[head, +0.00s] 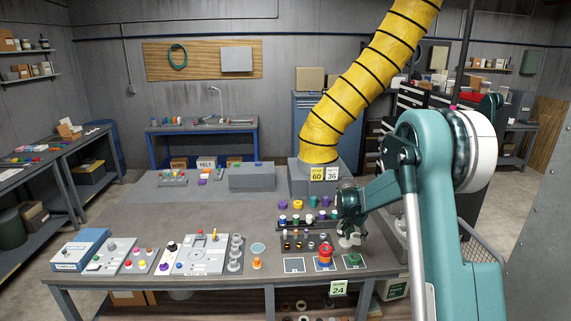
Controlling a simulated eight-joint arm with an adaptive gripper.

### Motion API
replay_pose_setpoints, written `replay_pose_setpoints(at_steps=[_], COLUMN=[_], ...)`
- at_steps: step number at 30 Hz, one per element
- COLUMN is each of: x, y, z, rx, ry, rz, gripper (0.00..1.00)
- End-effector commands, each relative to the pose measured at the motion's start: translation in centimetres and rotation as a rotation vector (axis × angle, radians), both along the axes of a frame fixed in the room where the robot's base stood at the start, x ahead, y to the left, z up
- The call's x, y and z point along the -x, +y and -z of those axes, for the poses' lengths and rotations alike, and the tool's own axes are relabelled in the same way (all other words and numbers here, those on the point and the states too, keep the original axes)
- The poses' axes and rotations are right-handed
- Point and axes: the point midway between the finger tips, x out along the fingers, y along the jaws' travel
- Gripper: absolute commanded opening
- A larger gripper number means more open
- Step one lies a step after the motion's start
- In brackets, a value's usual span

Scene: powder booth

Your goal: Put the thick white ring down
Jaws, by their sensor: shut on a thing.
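My gripper (350,226) is above the right front part of the grey workbench (180,215), pointing down. It is shut on a pale thing, which looks like the thick white ring (350,241). The ring is small in this view and partly covered by the fingers. It hangs just behind a green square (356,267) at the bench's front edge. I cannot tell whether it touches anything below.
Racks of small coloured parts (297,222) stand close left of my gripper. A yellow duct (365,80) hangs behind. The bench's middle is mostly bare.

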Motion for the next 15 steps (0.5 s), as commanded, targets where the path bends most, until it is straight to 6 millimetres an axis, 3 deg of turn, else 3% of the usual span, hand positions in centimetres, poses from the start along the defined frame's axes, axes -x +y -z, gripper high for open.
replay_pose_setpoints(at_steps=[8,15], x=[3.0,7.9], y=[2.6,6.4], z=[3.9,8.8], rx=[-0.009,-0.018], ry=[0.011,0.021], rz=[-0.127,-0.319], gripper=[0.19,0.19])
